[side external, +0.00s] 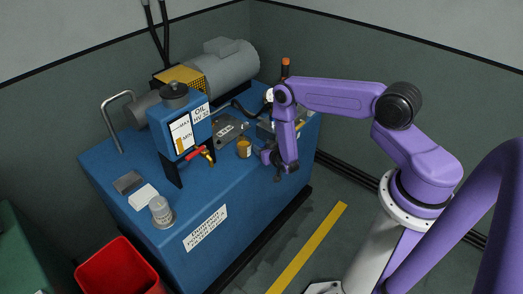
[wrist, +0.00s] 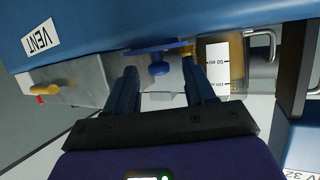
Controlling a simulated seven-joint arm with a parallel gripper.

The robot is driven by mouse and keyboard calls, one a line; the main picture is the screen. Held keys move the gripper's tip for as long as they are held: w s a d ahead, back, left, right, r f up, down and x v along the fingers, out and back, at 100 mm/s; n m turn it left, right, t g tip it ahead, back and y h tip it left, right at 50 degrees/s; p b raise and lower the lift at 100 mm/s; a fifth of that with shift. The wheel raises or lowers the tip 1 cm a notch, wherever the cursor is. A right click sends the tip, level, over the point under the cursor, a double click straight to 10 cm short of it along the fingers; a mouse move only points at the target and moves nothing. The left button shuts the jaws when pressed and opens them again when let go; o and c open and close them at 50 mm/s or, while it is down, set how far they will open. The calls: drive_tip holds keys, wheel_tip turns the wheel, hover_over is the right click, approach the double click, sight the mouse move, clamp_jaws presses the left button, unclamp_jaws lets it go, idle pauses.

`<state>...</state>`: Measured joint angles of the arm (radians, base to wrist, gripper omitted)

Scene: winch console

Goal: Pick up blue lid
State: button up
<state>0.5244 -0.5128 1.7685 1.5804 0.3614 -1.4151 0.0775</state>
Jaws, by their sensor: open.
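A blue piece with a rounded knob (wrist: 157,68) under a flat, thin disc shows between my fingers in the wrist view; it looks like the blue lid. It is not distinct in the side view. My gripper (wrist: 161,74) is open, with one finger on each side of the knob and a gap visible on both sides. In the side view my gripper (side external: 277,168) hangs low at the right front edge of the blue console. Whether the fingers touch anything is hidden.
An amber measuring cup (wrist: 222,64) stands close beside my right finger in the wrist view; the side view shows it too (side external: 244,149). A grey box with a yellow knob (wrist: 45,88) is at left. The oil tank (side external: 177,125) stands on the console (side external: 235,185).

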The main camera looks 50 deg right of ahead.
drive_tip(key=shift+w+d+f, duration=0.1)
drive_tip(key=shift+w, duration=0.05)
clamp_jaws()
idle(0.4)
drive_tip(key=shift+r, duration=0.8)
drive_tip(key=s+a+r, duration=0.3)
drive_tip(key=s+r, duration=0.8)
drive_tip(key=s, duration=0.2)
drive_tip(key=shift+s+a+r, duration=0.2)
drive_tip(key=shift+s+a, duration=0.1)
drive_tip(key=shift+w, duration=0.1)
